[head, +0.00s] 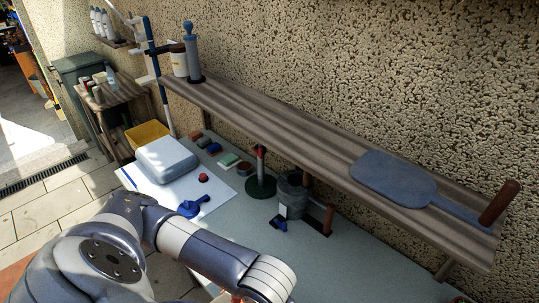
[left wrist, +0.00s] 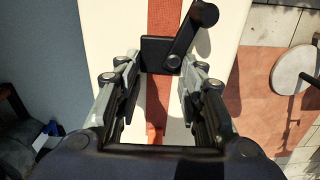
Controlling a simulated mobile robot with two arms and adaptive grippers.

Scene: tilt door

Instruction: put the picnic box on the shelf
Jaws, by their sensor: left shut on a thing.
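The wooden shelf (head: 290,127) runs along the rough wall in the head view, above the worktable. My left gripper (left wrist: 160,75) shows in the left wrist view, a finger on each side of a black fitting with a lever (left wrist: 174,60). The fitting lies on a white body with a red-brown stripe, which looks like the picnic box (left wrist: 114,40). The gripper is shut on it; the exact contact is hard to see. In the head view my left arm crosses the bottom, and its gripper is below the frame. My right gripper is not in view.
A grey paddle (head: 392,178) lies on the shelf's right part; a grey mill (head: 191,52) and a canister stand at its left end. The shelf's middle is bare. Below, the table (head: 330,260) holds a blue-grey box (head: 167,157), a green-based stand and a dark pot.

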